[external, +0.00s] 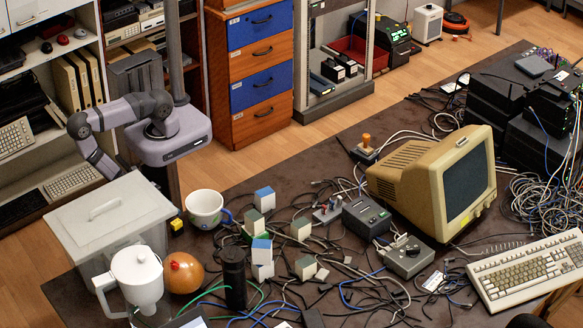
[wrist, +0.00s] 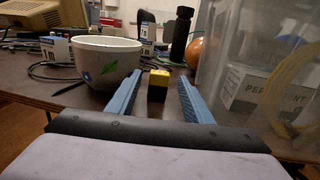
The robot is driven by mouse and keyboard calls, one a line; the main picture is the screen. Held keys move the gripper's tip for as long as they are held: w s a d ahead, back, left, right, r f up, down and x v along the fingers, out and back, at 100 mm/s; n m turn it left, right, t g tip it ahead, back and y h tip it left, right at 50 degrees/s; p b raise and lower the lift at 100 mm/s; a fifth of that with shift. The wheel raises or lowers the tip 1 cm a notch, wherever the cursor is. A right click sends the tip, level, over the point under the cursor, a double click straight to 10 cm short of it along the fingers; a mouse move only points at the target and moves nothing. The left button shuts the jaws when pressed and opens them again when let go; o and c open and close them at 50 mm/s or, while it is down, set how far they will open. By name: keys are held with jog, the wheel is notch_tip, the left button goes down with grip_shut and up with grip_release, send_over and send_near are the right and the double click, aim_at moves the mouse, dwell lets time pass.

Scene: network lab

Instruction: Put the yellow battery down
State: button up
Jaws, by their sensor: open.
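The yellow battery (wrist: 158,86) stands on the dark table in the wrist view, a small yellow block with a darker side. It also shows in the external view (external: 177,225), beside the lidded box. My gripper (wrist: 160,84) is open, with one blue finger on each side of the battery. Gaps show between both fingers and the battery, and the jaws hold nothing. In the external view my gripper is hidden behind the lidded box.
A white cup (external: 204,208) stands close by, left of the fingers in the wrist view. A translucent lidded box (external: 108,222) is close on the right there. A black bottle (external: 234,277), an orange ball (external: 184,273) and a white jug (external: 137,280) stand nearby. Cables cover the table's middle.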

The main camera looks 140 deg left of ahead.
jog(key=shift+s+d+f+b, duration=0.2)
jog(key=shift+s+b, duration=0.25)
jog(key=shift+s, duration=0.85)
jog(key=shift+s+d+f+b, duration=0.15)
jog(key=shift+s+b, duration=0.25)
jog(key=shift+s, duration=0.9)
jog(key=shift+r, duration=0.1)
jog(key=shift+c, duration=0.7)
